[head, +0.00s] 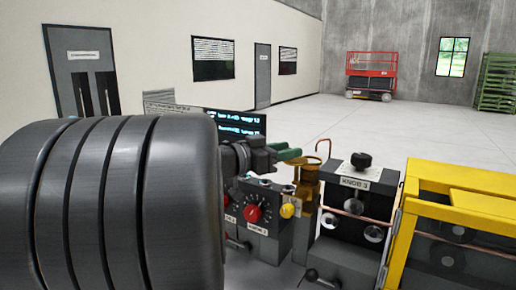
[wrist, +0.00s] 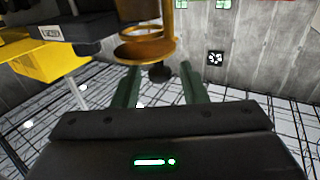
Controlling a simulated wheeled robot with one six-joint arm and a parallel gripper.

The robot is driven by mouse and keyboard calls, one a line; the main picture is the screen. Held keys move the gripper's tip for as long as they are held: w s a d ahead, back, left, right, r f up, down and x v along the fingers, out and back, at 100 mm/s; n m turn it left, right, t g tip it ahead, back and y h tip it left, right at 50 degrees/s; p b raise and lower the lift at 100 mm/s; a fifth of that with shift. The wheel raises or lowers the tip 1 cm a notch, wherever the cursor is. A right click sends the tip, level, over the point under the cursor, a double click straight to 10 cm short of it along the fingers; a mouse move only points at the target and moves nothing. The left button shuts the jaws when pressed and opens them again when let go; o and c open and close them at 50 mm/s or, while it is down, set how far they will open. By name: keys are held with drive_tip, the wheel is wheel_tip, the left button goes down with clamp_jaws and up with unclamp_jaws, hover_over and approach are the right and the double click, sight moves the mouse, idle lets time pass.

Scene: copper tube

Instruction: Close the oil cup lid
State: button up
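The brass-orange oil cup (head: 306,190) stands between the red-dial control box and the knob 3 machine in the head view. In the wrist view the oil cup (wrist: 148,46) shows at the top centre, with a round orange rim and a small dark knob (wrist: 159,75) just below it. Whether that rim is the lid, and how far the lid is open, I cannot tell clearly. My gripper (wrist: 160,72) has its two green fingers apart, with the dark knob appearing between the tips; contact is not visible. In the head view my gripper (head: 290,155) is beside the cup's top, on its left.
The control box (head: 262,217) with a red dial and yellow button stands below my gripper. The knob 3 machine (head: 354,205) and a yellow frame (head: 402,240) stand to the right. Open floor lies beyond.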

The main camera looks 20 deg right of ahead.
drive_tip(key=shift+w+d, duration=0.1)
drive_tip(key=shift+d, duration=0.5)
clamp_jaws()
drive_tip(key=shift+r, duration=0.1)
